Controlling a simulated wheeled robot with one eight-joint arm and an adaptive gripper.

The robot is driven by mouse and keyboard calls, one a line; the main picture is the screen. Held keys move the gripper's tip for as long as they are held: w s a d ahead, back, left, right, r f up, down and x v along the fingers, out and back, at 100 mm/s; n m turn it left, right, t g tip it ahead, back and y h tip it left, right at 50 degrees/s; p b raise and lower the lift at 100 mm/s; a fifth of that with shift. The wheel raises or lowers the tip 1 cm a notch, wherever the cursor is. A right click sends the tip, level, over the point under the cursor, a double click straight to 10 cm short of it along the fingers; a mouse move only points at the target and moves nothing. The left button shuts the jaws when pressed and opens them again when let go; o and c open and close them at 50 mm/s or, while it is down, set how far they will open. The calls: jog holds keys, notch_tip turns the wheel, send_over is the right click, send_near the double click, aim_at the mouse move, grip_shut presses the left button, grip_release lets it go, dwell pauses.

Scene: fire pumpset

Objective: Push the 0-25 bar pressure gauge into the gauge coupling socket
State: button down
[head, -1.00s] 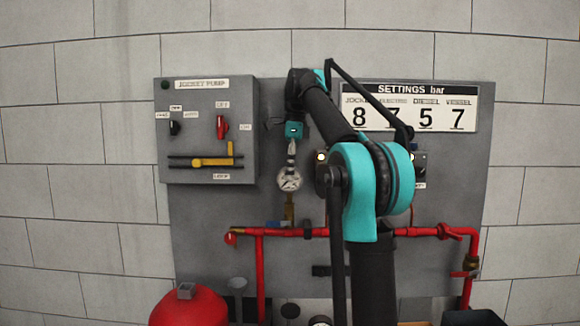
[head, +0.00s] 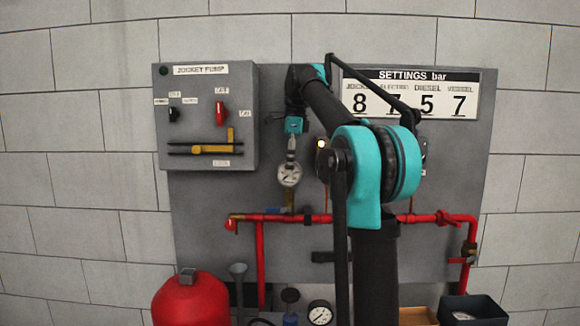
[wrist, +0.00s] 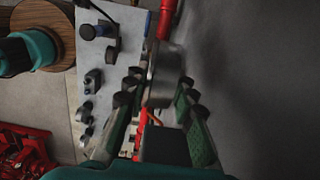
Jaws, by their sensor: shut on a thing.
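The pressure gauge (head: 290,174), a round white dial with a metal rim, hangs below my gripper (head: 291,150) in front of the grey panel. My gripper is shut on it from above; in the wrist view the gauge's metal case (wrist: 165,75) shows edge-on between the fingers (wrist: 152,95). Under the gauge, a brass fitting (head: 289,198) stands above the red pipe, where the coupling socket appears to be. The gauge's lower end is at or very near this fitting; I cannot tell whether it is seated. The dial's scale is too small to read.
The jockey pump box (head: 207,118) is to the left. Another gauge (head: 320,313), a funnel (head: 238,285) and a dark bin (head: 473,310) stand below.

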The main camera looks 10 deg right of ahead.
jog(key=c, duration=1.2)
grip_release()
